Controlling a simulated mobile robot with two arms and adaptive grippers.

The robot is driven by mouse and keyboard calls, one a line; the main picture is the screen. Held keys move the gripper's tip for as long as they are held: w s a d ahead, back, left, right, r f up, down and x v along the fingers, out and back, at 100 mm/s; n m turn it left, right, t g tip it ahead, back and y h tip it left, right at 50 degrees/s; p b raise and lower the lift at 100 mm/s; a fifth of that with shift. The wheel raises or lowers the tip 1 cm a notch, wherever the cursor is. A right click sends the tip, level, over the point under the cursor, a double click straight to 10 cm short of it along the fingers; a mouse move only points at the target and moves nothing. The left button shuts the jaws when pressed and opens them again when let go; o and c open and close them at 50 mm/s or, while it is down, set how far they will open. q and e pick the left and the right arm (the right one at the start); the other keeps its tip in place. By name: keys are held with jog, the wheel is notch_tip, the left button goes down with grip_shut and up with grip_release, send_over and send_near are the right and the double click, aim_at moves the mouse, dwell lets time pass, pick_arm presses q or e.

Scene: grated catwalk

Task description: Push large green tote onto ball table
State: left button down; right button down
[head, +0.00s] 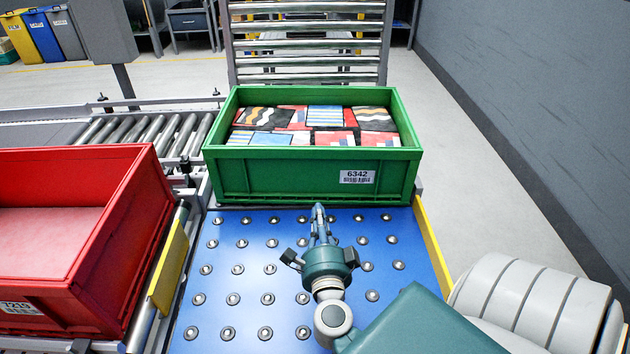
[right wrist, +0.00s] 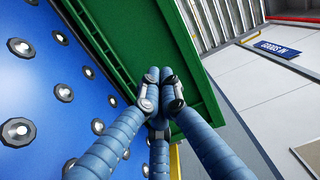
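The large green tote (head: 262,178) has a label reading 6342 and holds several colourful patterned packages (head: 325,117). It stands upright just beyond the far edge of the blue ball table (head: 235,318), in front of the rollers. My right gripper (head: 318,210) reaches over the ball table to the tote's near wall. Its fingers are together with nothing between them. In the right wrist view the fingertips (right wrist: 162,88) lie against the picture of the tote's green wall (right wrist: 115,45); whether they touch it I cannot tell. My left gripper is not in view.
A red tote (head: 105,240) stands to the left, beside the ball table. Yellow guides (head: 168,262) edge the table on the left and right. A side roller conveyor (head: 150,133) joins from the left. A grey wall (head: 530,100) runs along the right, with clear floor before it.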

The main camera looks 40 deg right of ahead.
aim_at(314, 171)
jog(key=x, duration=0.7)
jog(key=p+x, duration=0.1)
jog(key=x, duration=0.6)
jog(key=shift+d+f, duration=0.1)
jog(key=shift+f, duration=0.15)
